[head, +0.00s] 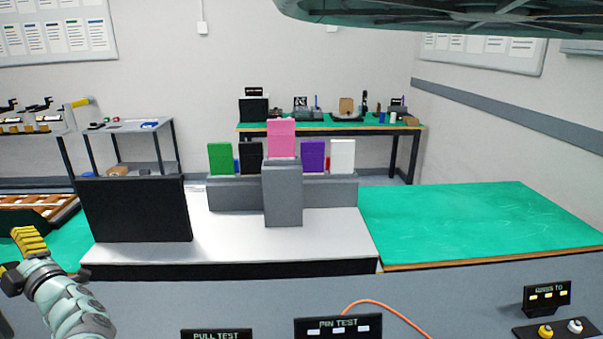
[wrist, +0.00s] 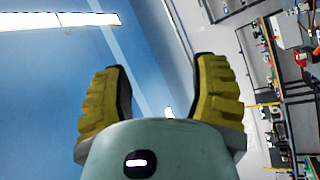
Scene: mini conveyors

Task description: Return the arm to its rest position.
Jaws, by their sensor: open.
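My gripper shows at the lower left of the head view (head: 24,250), its yellow ribbed fingers in front of the green table's left part. In the wrist view my gripper (wrist: 162,95) has its two yellow fingers apart, with nothing between them. Behind the fingers are a blue ceiling area and a wall turned sideways. The gripper touches nothing that I can see.
A white platform (head: 220,244) carries a black panel (head: 135,209), a grey stand (head: 283,196) and several coloured blocks, with a pink block (head: 281,139) highest. A green mat (head: 480,220) on the right is bare. A PIN TEST sign (head: 338,328) and orange cable (head: 385,306) are in front.

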